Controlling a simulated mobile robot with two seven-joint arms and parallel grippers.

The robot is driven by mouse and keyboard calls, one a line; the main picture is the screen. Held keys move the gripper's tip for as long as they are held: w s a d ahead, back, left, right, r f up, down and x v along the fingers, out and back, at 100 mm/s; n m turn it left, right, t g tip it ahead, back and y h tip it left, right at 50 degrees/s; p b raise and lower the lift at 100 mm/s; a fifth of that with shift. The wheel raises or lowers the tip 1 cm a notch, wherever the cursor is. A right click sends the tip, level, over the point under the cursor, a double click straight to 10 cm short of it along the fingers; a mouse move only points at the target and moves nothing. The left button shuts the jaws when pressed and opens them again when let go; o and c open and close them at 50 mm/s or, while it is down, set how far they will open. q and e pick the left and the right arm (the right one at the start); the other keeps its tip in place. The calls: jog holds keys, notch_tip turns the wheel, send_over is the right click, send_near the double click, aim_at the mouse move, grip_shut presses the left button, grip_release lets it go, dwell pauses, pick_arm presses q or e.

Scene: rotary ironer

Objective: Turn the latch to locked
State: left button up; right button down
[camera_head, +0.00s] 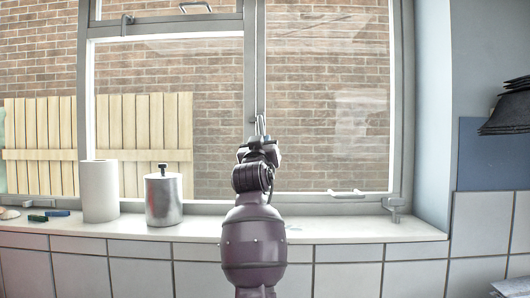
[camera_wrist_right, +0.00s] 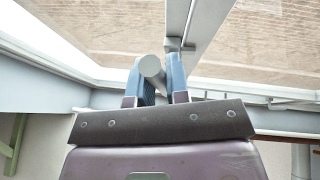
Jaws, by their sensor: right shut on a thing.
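The latch (camera_wrist_right: 151,68) is a pale grey rounded handle by the window's upright frame bar. In the right wrist view its end sits between the two blue fingers of my right gripper (camera_wrist_right: 156,83), which is shut on it. A grey mounting piece (camera_wrist_right: 176,45) shows on the frame just beyond the fingers. In the head view my right gripper (camera_head: 261,128) is raised in front of the central bar and hides most of the latch. I cannot tell the latch's exact angle. My left gripper is in neither view.
A white roll (camera_head: 99,192) and a metal canister (camera_head: 164,203) stand on the windowsill (camera_head: 325,229), left of my arm. Small green and blue items (camera_head: 40,217) lie farther left. A lower window handle (camera_head: 346,193) and a metal fitting (camera_head: 394,208) are at right.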

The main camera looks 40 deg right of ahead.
jog(key=shift+w+a+f+m+g+h+b, duration=0.2)
jog(key=shift+m+g+b, duration=0.1)
jog(key=shift+m, duration=0.15)
jog(key=shift+w+a+f+m+g+h+b, duration=0.1)
jog(key=shift+w+a+m+g+b, duration=0.15)
jog(key=shift+m, duration=0.2)
jog(key=shift+d+r, duration=0.1)
jog(key=shift+r, duration=0.05)
jog(key=shift+s, duration=0.1)
jog(key=c, duration=1.2)
grip_release()
jog(key=shift+o, duration=0.5)
jog(key=shift+r, duration=0.15)
jog(key=shift+s, duration=0.15)
